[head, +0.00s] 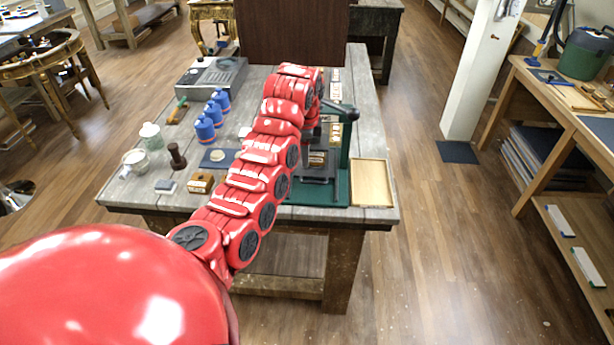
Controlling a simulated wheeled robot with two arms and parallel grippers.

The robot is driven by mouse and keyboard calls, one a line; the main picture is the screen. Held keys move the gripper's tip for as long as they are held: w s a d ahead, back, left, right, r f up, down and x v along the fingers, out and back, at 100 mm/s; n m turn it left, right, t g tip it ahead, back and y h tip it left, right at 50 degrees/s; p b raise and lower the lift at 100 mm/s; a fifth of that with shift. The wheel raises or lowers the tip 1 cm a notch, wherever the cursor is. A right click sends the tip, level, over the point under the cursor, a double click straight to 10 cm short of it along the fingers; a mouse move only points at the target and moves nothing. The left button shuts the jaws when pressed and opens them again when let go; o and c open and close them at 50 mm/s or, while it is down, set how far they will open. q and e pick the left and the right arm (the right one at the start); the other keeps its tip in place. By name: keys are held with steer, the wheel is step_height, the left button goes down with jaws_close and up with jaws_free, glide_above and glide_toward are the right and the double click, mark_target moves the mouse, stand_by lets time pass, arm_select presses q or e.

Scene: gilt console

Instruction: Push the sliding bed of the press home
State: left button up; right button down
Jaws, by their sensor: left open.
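The press (343,160) stands on the grey wooden table, with a dark green frame and a dark top lever. Its dark sliding bed (318,179) shows at the front of the frame, low on the green base, with a small brownish block (317,159) on it. My left arm crosses in front from the lower left and covers the press's left side. My left gripper (312,134) points down at the press, above and behind the bed; it is open, but its fingers are mostly hidden and contact cannot be told. My right gripper is out of view.
A shallow wooden tray (372,183) lies right of the press. Left on the table (365,110) are several blue bottles (212,115), glass jars, a dark stamp (177,156), a small wooden block (201,183) and a grey metal box (212,76). A brown panel rises behind.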

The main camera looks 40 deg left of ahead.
mark_target(307, 183)
arm_select(q)
steer(key=f+p, duration=0.1)
steer(key=f, duration=0.2)
steer(key=w+f+p, duration=0.1)
steer(key=f, duration=0.2)
steer(key=a+f+p, duration=0.1)
steer(key=f, duration=0.2)
steer(key=shift+w+f, duration=0.2)
steer(key=shift+f, duration=0.15)
steer(key=shift+w+f, duration=0.2)
steer(key=shift+f, duration=0.5)
steer(key=shift+c, duration=0.2)
jaws_close()
